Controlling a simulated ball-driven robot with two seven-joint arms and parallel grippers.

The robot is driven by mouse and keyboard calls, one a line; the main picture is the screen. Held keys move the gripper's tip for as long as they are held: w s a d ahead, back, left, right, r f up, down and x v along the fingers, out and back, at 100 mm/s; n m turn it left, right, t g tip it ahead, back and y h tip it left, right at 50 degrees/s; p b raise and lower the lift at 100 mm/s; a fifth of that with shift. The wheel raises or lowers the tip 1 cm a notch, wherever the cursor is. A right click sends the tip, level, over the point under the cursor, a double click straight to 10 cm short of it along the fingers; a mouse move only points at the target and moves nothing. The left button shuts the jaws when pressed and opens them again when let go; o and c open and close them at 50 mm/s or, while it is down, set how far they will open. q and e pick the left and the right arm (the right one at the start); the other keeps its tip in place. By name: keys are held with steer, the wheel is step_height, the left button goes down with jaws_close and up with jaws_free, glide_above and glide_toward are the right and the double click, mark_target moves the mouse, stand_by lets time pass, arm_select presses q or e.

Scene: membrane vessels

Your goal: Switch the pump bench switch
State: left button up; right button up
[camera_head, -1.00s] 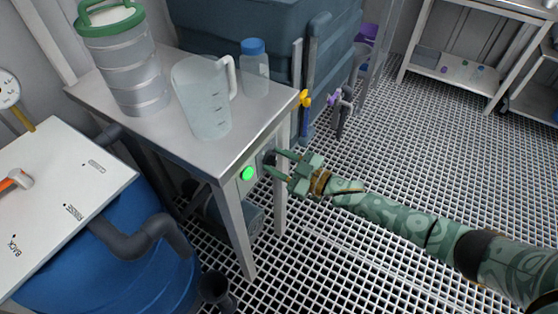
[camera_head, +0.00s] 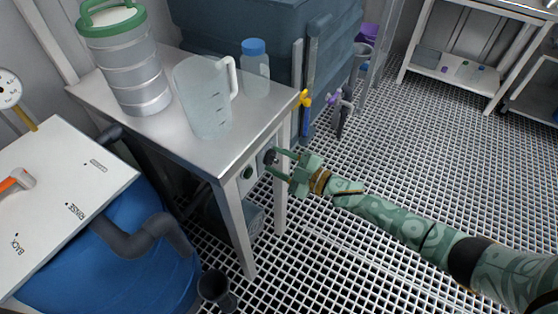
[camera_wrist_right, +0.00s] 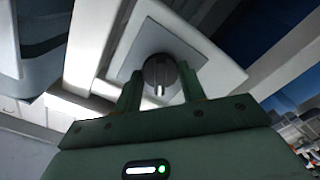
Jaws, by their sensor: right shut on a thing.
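The pump bench switch is a dark round knob (camera_wrist_right: 159,72) on a square grey plate (camera_wrist_right: 185,50), with a pale mark pointing down in the wrist view. In the head view the knob (camera_head: 269,156) sits on a pale box under the bench's front edge. My right gripper (camera_head: 274,164) reaches it from the right. In the wrist view the right gripper's (camera_wrist_right: 160,82) fingers stand on both sides of the knob, shut on it. A round indicator (camera_head: 248,173) beside the switch is dark. My left gripper is not in view.
The steel bench (camera_head: 185,150) holds a clear jug (camera_head: 205,100), a blue-capped bottle (camera_head: 255,70) and a green-lidded vessel (camera_head: 125,65). A blue barrel (camera_head: 120,265) with a white top (camera_head: 60,190) stands left. The grated floor (camera_head: 400,150) at right is mostly clear.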

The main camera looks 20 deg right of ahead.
steer(key=shift+f, duration=0.1)
steer(key=o, duration=0.9)
steer(key=shift+c, duration=0.2)
steer(key=shift+o, duration=0.5)
steer(key=shift+s+d, duration=0.15)
steer(key=shift+s, duration=0.05)
arm_select(q)
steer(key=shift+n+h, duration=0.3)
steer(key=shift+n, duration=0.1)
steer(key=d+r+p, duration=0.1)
steer(key=p, duration=0.1)
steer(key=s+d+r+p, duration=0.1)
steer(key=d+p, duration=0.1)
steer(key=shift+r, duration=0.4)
arm_select(e)
steer(key=v, duration=1.6)
steer(key=shift+f, duration=0.1)
